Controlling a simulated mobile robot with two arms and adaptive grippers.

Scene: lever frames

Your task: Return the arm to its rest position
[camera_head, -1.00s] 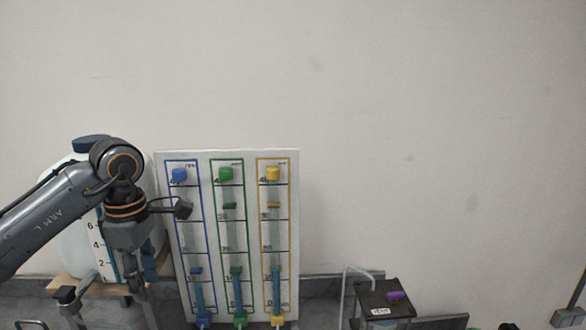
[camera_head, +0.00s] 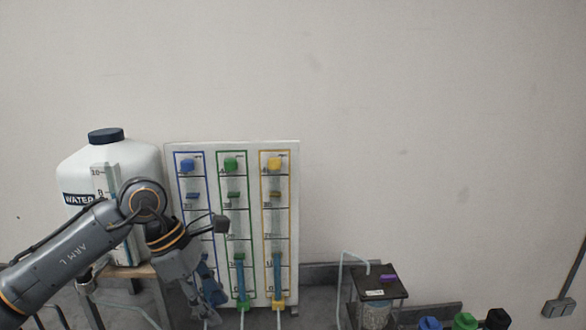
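My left arm comes in from the left, and its gripper (camera_head: 208,300) points down in front of the lower left of a white panel (camera_head: 300,210). The fingers are seen at an angle and blend together, so I cannot tell whether they are open or shut. The panel has a blue-framed, a green-framed and a yellow-framed column. A blue block (camera_head: 191,165), a green block (camera_head: 230,164) and a yellow block (camera_head: 274,164) sit at their tops. My gripper hides the lower blue column. My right gripper is out of view.
A white water jug (camera_head: 135,165) with a dark cap stands on a wooden stand behind my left arm. Blue, green and black caps (camera_head: 465,321) show at the bottom right. The wall above is bare.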

